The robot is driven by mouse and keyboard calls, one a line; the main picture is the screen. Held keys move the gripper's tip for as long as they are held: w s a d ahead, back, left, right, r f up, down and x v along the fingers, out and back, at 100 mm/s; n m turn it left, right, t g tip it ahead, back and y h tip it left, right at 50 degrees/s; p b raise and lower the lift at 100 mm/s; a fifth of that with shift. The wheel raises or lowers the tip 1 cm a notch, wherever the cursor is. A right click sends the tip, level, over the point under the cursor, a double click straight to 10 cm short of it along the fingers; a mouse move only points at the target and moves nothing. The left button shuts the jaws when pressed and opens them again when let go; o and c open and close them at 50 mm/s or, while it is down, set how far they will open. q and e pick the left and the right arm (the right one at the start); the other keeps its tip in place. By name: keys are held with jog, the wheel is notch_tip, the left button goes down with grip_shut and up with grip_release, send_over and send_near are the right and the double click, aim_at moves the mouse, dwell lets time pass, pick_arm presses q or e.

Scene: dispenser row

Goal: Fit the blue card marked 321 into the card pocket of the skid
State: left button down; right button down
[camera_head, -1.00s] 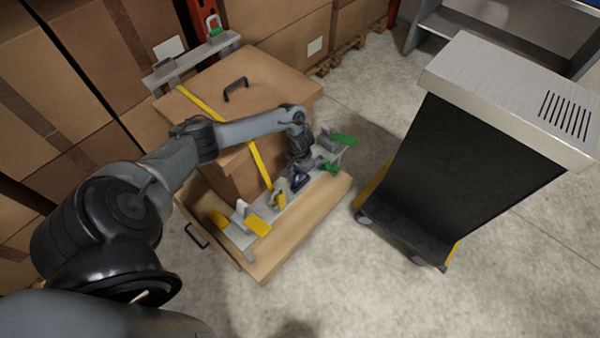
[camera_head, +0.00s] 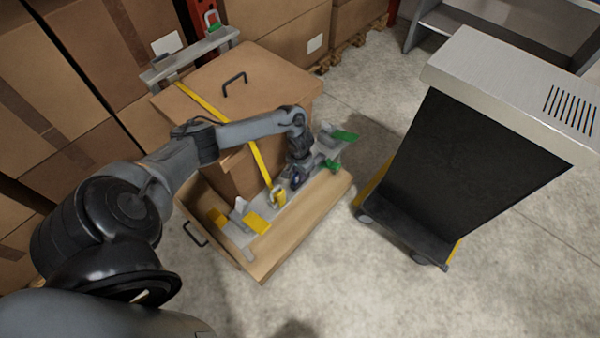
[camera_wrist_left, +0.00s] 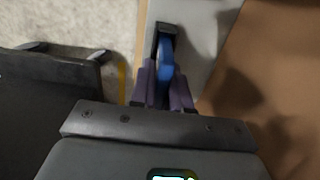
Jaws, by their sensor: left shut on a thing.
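My left gripper (camera_head: 296,182) hangs over the grey rail (camera_head: 237,231) on the wooden skid (camera_head: 312,217). In the left wrist view, the gripper (camera_wrist_left: 162,80) is shut on the blue card (camera_wrist_left: 166,64), which shows nearly edge-on between the dark fingers. The far end of the card is at a small black holder, which looks like the card pocket (camera_wrist_left: 164,31), on the grey rail. I cannot tell how deep the card sits in it. The number on the card is not visible. My right gripper is not in view.
A strapped brown box (camera_head: 268,88) stands on the skid behind the rail. Yellow (camera_head: 257,222) and green (camera_head: 345,136) parts sit along the rail. A dark cabinet with a metal top (camera_head: 512,95) stands to the right. Bare floor lies in front.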

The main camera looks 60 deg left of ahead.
pick_arm(q)
jog(key=c, duration=1)
grip_release()
notch_tip(320, 180, up, 9)
jog(key=p, duration=0.5)
jog(key=shift+r, duration=0.2)
jog(key=shift+r+p, duration=0.55)
jog(key=shift+r, duration=0.15)
